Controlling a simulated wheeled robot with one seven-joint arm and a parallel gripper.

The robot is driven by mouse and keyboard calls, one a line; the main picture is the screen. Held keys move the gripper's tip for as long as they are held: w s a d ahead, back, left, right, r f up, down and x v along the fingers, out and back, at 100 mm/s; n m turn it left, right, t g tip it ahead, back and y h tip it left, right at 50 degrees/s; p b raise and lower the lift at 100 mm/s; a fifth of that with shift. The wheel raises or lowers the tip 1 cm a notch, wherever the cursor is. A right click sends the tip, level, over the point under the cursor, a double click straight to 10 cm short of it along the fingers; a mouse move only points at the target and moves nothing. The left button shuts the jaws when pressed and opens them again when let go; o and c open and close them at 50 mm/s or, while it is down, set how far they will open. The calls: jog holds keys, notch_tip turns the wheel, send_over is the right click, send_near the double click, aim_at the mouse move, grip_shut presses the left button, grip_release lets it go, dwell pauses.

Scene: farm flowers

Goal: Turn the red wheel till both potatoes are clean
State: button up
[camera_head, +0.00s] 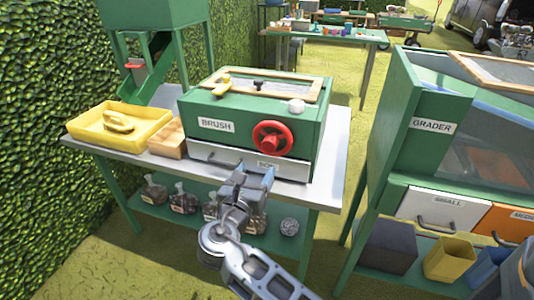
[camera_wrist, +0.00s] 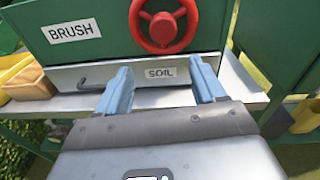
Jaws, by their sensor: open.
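The red wheel (camera_head: 272,139) is on the front face of the green box labelled BRUSH (camera_head: 254,122). It also shows in the wrist view (camera_wrist: 164,24), above and beyond my fingers. My gripper (camera_head: 254,178) is open and empty, in front of the box and below the wheel, not touching it. In the wrist view its two blue fingers (camera_wrist: 160,82) stand apart before the drawer labelled SOIL (camera_wrist: 160,72). The drawer looks shut. I cannot make out the potatoes; the box's inside is hidden by its framed lid (camera_head: 270,86).
A yellow tray (camera_head: 85,140) and a wooden block (camera_head: 167,139) stand left of the box on the metal table (camera_head: 325,165). Several jars sit on the shelf below. A green GRADER cabinet (camera_head: 405,160) stands close on the right. A hedge borders the left.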

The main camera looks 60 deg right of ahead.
aim_at(268, 148)
jog(key=shift+g+h, duration=0.4)
jog(key=shift+g, duration=0.2)
jog(key=d, duration=0.3)
jog(key=d+r, duration=0.1)
jog(key=d, duration=0.2)
jog(key=w+d, duration=0.1)
jog(key=d, duration=0.2)
jog(key=shift+r, duration=0.25)
jog(key=c, duration=1.1)
